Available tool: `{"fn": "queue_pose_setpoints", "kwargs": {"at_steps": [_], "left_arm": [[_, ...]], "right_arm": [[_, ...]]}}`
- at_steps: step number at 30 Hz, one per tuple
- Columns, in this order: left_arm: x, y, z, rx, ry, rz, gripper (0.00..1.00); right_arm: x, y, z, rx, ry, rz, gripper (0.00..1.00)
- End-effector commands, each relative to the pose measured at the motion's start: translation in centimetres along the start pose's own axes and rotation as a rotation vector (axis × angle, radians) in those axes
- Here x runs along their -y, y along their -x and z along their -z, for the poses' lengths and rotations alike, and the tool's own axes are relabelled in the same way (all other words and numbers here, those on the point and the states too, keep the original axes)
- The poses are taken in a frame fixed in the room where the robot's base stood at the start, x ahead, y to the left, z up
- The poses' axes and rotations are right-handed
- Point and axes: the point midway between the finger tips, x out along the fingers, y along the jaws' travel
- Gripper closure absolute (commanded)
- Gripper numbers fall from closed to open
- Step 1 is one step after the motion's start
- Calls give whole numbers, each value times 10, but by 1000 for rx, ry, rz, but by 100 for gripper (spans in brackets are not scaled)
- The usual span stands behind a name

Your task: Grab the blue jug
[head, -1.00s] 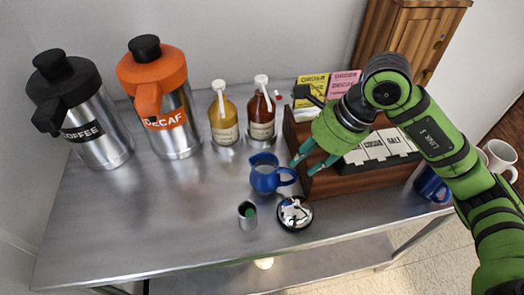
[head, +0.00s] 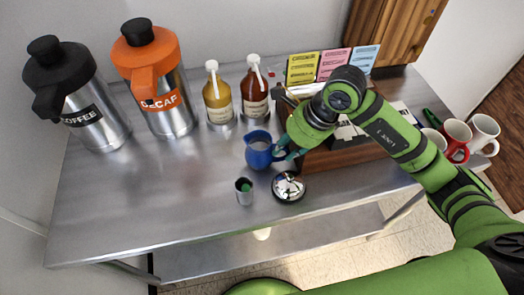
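The blue jug (head: 259,155) stands upright on the steel counter, in front of the syrup bottles, with its handle side to the right. My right gripper (head: 284,150) has come in from the right, with its teal fingertips at the jug's handle. The fingers overlap the handle in this view, so I cannot tell whether they are closed on it. My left gripper is not in view.
A silver bell (head: 288,187) and a small metal cup (head: 244,192) stand in front of the jug. A wooden box (head: 345,157) is just right of it. The coffee (head: 100,118) and decaf (head: 172,112) dispensers stand left. The front-left counter (head: 130,205) is clear.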

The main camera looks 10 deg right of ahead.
Motion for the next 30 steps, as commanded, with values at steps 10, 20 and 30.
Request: {"fn": "queue_pose_setpoints", "kwargs": {"at_steps": [10,20,30], "left_arm": [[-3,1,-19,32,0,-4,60],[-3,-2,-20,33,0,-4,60],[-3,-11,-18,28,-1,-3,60]], "right_arm": [[1,1,-1,3,0,2,100],[1,8,-4,5,0,3,100],[2,36,-16,5,1,6,100]]}}
